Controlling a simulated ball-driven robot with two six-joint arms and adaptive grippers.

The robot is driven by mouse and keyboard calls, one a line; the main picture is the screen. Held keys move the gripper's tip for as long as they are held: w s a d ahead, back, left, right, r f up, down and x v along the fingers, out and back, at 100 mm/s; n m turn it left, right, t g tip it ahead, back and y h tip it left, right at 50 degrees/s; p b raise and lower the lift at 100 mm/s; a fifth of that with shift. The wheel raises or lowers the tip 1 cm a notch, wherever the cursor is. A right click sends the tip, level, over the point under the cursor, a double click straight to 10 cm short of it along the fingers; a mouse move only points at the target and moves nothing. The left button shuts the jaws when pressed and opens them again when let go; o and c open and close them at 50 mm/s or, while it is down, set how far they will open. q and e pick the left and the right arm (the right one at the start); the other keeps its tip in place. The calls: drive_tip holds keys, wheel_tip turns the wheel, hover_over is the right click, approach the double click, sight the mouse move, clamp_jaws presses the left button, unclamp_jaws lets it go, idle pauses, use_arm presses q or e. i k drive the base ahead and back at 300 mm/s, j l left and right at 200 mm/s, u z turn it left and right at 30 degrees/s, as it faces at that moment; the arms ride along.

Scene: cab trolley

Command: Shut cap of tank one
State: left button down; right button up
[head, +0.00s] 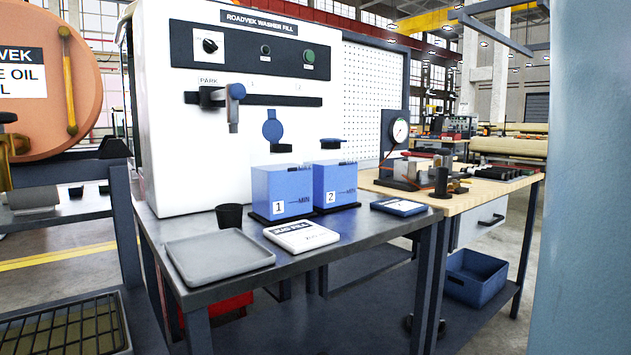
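Tank one (276,194) is a blue box with a white label "1", standing on the dark metal bench in front of the white washer-fill machine. Its round blue cap (272,127) stands up on edge above the tank's dark neck (280,147), so it is open. Tank two (338,186), with a label "2", stands just to the right. Its cap (332,142) lies flat over its neck. Neither of my grippers is in view.
The fill nozzle (235,100) hangs near the PARK mark, left of tank one's cap. A grey tray (218,256), a black cup (229,216), a white printed pad (300,237) and a blue-edged card (399,206) lie on the bench. An orange drum (50,80) stands left.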

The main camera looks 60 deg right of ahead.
sight(273, 129)
drive_tip(key=z, duration=1.65)
